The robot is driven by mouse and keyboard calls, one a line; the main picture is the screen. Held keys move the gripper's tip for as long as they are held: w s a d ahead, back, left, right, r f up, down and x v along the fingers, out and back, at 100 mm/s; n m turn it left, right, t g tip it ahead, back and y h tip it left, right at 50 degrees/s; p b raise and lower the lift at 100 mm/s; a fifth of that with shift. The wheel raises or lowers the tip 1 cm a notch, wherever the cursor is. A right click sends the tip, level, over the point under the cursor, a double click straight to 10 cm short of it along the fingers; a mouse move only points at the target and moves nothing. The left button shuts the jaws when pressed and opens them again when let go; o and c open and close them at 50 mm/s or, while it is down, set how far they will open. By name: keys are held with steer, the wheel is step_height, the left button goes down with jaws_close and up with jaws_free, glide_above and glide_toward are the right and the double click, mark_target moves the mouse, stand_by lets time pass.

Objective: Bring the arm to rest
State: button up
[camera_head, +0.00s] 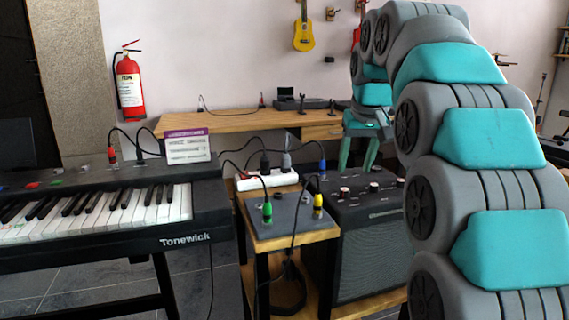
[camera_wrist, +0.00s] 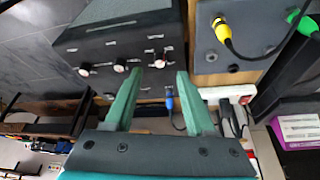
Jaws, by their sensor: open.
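My gripper (camera_head: 362,157) hangs at the end of my grey and teal arm, above the back of the black amplifier (camera_head: 352,230). Its two green fingers point down and stand apart with nothing between them. In the wrist view my gripper (camera_wrist: 155,85) is open and empty. The amplifier's knobbed panel (camera_wrist: 105,50) shows beyond the fingertips there. My arm arches up from the lower right of the head view, and its upper part reaches the top edge.
A keyboard (camera_head: 110,235) stands at left. A small table holds a pedal box (camera_head: 283,215) with green and yellow plugs. A power strip (camera_head: 266,180) with cables lies behind it. A wooden desk (camera_head: 225,123) stands along the wall. A fire extinguisher (camera_head: 129,88) and yellow guitar (camera_head: 304,32) hang there.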

steer(key=s+f+g, duration=0.2)
steer(key=s+f, duration=0.7)
steer(key=s, duration=0.4)
steer(key=s+f+g, duration=0.2)
steer(key=s+f, duration=0.8)
steer(key=s, duration=0.4)
steer(key=s+f+g, duration=0.2)
steer(key=s+f, duration=0.8)
steer(key=s, duration=0.4)
steer(key=shift+m, duration=0.3)
steer(key=shift+f, duration=0.1)
steer(key=shift+c, duration=0.4)
steer(key=shift+a, duration=0.15)
